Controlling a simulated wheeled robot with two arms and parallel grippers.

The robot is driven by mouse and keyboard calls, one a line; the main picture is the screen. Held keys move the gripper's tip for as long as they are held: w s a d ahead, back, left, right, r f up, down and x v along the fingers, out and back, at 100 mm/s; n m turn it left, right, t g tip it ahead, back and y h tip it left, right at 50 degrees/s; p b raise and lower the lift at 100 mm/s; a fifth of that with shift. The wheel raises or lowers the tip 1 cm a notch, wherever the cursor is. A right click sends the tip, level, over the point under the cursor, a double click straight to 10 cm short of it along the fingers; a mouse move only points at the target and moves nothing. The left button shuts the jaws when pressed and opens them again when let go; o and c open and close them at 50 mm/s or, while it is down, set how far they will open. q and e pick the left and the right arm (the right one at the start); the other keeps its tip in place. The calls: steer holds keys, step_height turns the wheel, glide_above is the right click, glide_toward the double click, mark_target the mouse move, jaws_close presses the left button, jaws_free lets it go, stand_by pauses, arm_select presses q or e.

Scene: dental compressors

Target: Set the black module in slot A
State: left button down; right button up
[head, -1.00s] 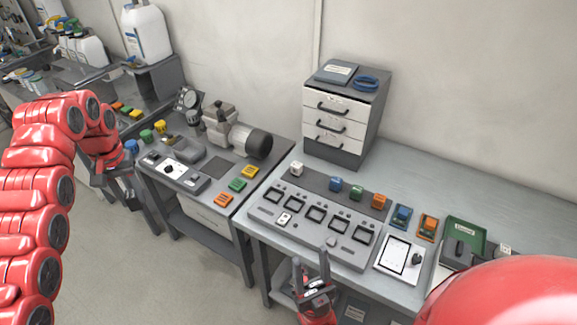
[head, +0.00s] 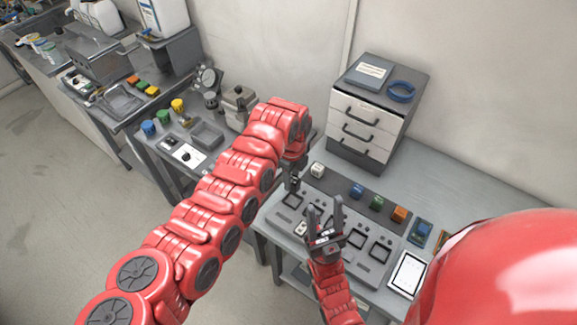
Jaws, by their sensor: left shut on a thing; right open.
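My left gripper (head: 294,184) is over the left end of the grey slotted panel (head: 345,258), beside the white block. It is shut on a small dark thing, which looks like the black module; the fingers and arm hide most of it. The panel has a row of square, dark-framed slots; their letters are too small to read. The leftmost slot (head: 293,201) lies just below my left gripper, and I cannot tell whether the held thing touches it. My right gripper (head: 325,217) is open and empty, in front of the panel's middle, hiding part of the row.
White (head: 317,170), blue (head: 357,191), green (head: 377,202) and orange (head: 399,214) blocks stand on a dark strip behind the panel. A drawer cabinet (head: 372,115) stands behind. My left arm crosses the left bench.

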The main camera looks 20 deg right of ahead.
mark_target(292, 190)
arm_select(q)
steer(key=shift+s+d+f+b, duration=0.1)
steer(key=shift+s+f+b, duration=0.1)
steer(key=shift+f, duration=0.3)
steer(key=shift+s+f+b, duration=0.1)
steer(key=shift+f+b, duration=0.05)
steer(key=shift+f, duration=0.3)
steer(key=shift+w+f+b, duration=0.1)
steer(key=shift+f+b, duration=0.95)
steer(key=shift+f, duration=0.7)
steer(key=shift+f+b, duration=0.1)
steer(key=shift+b, duration=0.45)
steer(key=shift+f, duration=0.1)
steer(key=shift+w+f+b, duration=0.1)
steer(key=shift+f+b, duration=0.5)
steer(key=shift+b, duration=0.1)
steer(key=shift+f+b, duration=0.2)
steer(key=shift+b, duration=0.2)
steer(key=shift+c, duration=2.3)
jaws_free()
